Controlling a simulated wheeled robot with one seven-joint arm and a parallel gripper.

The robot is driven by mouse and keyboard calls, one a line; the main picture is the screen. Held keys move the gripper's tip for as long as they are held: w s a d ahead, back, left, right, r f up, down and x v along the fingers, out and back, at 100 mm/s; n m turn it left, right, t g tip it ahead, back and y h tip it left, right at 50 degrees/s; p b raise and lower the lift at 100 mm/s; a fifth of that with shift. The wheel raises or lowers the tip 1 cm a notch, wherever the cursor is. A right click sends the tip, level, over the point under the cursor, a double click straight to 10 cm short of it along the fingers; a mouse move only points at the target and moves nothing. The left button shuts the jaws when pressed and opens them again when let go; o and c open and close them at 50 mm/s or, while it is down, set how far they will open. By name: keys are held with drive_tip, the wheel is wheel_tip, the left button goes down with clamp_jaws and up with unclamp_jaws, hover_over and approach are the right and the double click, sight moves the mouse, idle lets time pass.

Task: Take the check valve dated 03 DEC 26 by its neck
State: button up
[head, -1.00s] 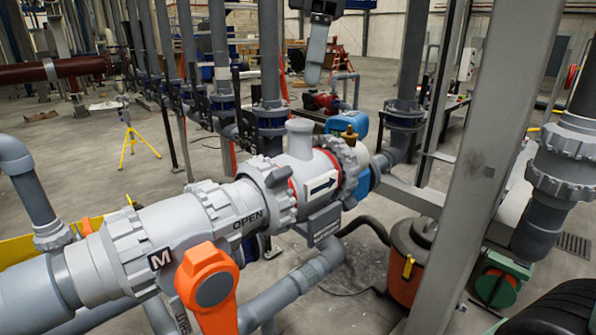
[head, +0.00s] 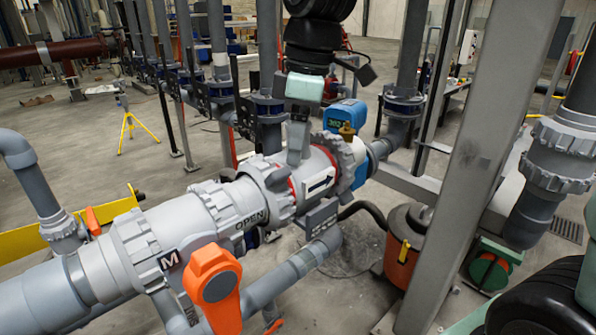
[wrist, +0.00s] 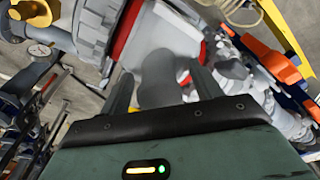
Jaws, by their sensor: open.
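The check valve (head: 318,160) is a light grey body in the pipe line, with a black arrow plate and red rings. Its short neck points up from the top; in the wrist view the neck (wrist: 162,80) lies between my two fingers. My gripper (head: 297,145) is open and comes down over the neck from above, one finger on each side. The fingers do not look closed on it.
An orange-handled valve (head: 213,285) marked OPEN is left of the check valve. A blue box (head: 346,116) and brass fitting (head: 347,132) stand close on the right. A grey steel post (head: 475,150) rises further right.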

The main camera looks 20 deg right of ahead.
drive_tip(key=c, duration=1.1)
